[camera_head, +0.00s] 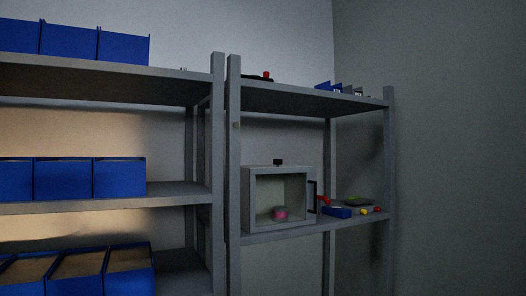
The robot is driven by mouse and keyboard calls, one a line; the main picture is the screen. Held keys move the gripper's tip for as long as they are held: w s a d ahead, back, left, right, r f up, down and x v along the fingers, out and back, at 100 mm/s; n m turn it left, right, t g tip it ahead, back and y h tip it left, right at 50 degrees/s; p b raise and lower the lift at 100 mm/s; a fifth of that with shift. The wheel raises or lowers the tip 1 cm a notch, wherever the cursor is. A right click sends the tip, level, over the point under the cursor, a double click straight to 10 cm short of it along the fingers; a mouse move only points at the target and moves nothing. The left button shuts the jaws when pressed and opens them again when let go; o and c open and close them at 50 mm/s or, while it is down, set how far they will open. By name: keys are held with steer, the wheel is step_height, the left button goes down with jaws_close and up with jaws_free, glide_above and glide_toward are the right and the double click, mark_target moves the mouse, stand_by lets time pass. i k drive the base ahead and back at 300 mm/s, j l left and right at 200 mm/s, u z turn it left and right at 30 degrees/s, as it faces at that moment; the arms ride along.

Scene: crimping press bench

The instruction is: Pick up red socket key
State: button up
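No thing is plainly recognisable as the red socket key at this size. A small red object (324,199) shows by a blue block (337,212) on the right unit's middle shelf, beside the cabinet door. Another small red object (267,74) is on the top shelf, with a dark item beside it. A small red round piece (376,210) lies near the right end of the middle shelf. I cannot tell which of these, if any, is the socket key. My gripper is not in view.
A grey cabinet (247,201) with a dark handle stands on the middle shelf (290,236), with a pink round item (281,213) inside. A yellow piece (363,211) and a green dish (358,201) lie right of it. Blue bins (119,177) fill the left unit. Grey uprights (217,150) divide the units.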

mark_target(319, 215)
steer(key=i+l+u, duration=0.15)
steer(key=i+l, duration=0.15)
steer(key=i+l+u, duration=0.1)
steer(key=i+l, duration=0.15)
steer(key=l, duration=0.2)
steer(key=i+l+u, duration=0.15)
steer(key=l, duration=0.25)
steer(key=i+l+u, duration=0.15)
steer(key=i+l, duration=0.2)
steer(key=l, duration=0.1)
